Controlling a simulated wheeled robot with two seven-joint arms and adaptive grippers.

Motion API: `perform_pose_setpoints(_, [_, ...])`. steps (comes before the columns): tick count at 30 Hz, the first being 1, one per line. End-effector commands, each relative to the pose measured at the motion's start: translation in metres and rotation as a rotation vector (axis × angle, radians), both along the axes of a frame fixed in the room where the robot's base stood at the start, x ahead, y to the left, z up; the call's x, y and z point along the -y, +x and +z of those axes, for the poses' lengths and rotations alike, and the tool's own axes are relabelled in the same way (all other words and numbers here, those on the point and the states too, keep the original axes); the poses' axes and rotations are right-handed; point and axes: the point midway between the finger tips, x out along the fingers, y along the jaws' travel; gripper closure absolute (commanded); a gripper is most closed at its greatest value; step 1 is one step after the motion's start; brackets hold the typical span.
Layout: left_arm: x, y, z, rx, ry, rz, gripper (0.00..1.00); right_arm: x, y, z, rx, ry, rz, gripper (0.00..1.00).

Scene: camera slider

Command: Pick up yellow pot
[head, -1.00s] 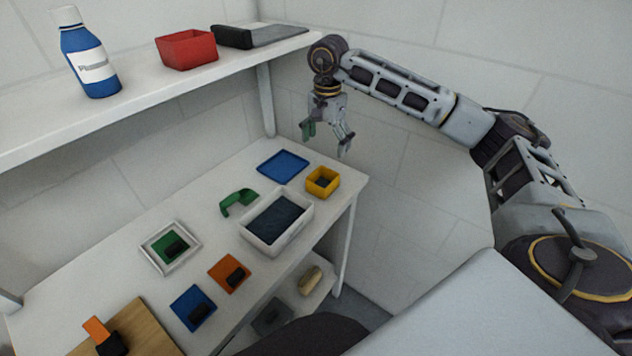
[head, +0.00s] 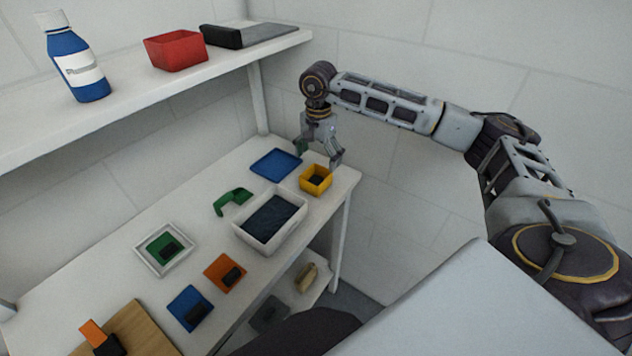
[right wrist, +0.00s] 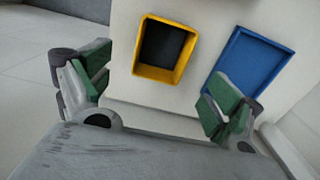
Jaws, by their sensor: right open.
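The yellow pot (head: 316,180) is a small square open-topped box with dark contents. It stands near the far right corner of the table in the head view. It also shows in the right wrist view (right wrist: 165,50), upright and ahead of the fingers. My right gripper (head: 320,157) is open and empty, just above and behind the pot, with its fingers pointing down. In the right wrist view its green-padded fingers (right wrist: 158,95) are spread wide, and the pot lies between their lines, nearer the left finger. My left gripper is not in view.
A blue tray (head: 275,164) lies beside the pot on its left. A white bin (head: 297,228) with dark contents stands close in front. A green scoop (head: 232,199) lies further left. The upper shelf (head: 150,95) holds a bottle and red box.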

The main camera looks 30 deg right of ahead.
Motion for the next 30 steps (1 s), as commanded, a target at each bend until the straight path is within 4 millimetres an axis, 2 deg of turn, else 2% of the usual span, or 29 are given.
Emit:
perform_pose_setpoints(6, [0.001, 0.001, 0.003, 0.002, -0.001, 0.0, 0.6, 0.0, 0.0, -0.022, -0.001, -0.002, 0.0, 0.08])
perform_pose_setpoints(22, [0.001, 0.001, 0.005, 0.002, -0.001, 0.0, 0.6, 0.0, 0.0, -0.029, -0.001, 0.0, 0.0, 0.08])
perform_pose_setpoints(30, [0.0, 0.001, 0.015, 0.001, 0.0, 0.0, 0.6, 0.0, 0.0, -0.053, -0.002, -0.001, 0.0, 0.08])
